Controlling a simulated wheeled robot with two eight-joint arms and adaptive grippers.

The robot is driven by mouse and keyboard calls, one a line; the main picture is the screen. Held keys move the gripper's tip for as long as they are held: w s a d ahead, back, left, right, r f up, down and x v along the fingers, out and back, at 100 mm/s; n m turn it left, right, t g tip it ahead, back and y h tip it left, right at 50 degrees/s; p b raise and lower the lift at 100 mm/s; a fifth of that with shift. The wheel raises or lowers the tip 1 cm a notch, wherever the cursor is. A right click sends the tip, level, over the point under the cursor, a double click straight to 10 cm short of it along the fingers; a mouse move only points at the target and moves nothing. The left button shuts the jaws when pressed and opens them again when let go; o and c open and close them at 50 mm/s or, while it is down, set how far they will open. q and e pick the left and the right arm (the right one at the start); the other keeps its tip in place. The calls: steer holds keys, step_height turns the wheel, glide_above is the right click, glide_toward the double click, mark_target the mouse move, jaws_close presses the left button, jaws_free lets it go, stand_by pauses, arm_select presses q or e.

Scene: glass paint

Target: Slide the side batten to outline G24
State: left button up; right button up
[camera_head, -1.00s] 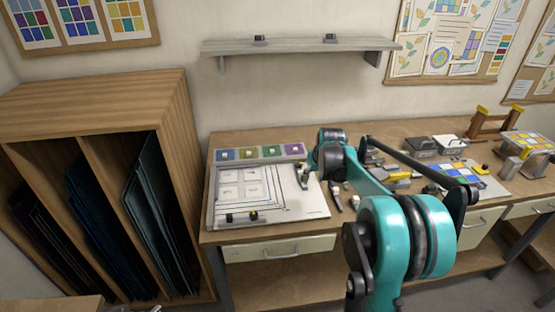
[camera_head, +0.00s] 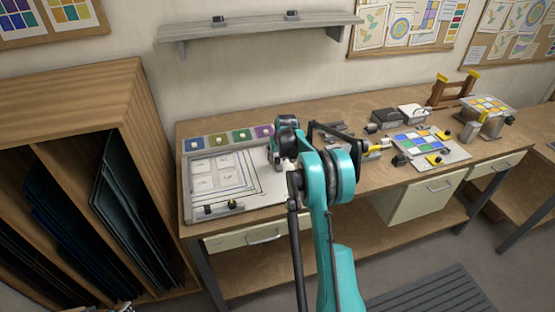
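The white board (camera_head: 264,211) lies on the left part of the workbench, with nested outlines drawn on it around four pale squares. Any outline label such as G24 is too small to read. I cannot make out a separate side batten; the board's right side is partly covered by my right arm. My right gripper (camera_head: 274,162) points down at the right part of the board. Its fingertips are too small to tell whether they are open or touch anything. My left gripper is out of view.
A row of coloured tiles (camera_head: 219,139) lies behind the board. A panel of coloured glass squares (camera_head: 411,143), small tools and dark and white boxes (camera_head: 412,113) are to the right. A wooden rack (camera_head: 70,90) stands left, and a wall shelf (camera_head: 262,27) hangs above.

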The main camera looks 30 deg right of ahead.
steer(key=shift+c, duration=0.3)
jaws_close()
steer(key=a, duration=0.3)
steer(key=w+a, duration=0.1)
steer(key=a, duration=0.3)
steer(key=w+a, duration=0.1)
steer(key=a, duration=0.2)
steer(key=shift+w+a+b, duration=0.25)
steer(key=shift+a+b, duration=0.05)
steer(key=shift+a, duration=0.1)
steer(key=shift+o, duration=0.3)
jaws_free()
steer(key=v, duration=1.2)
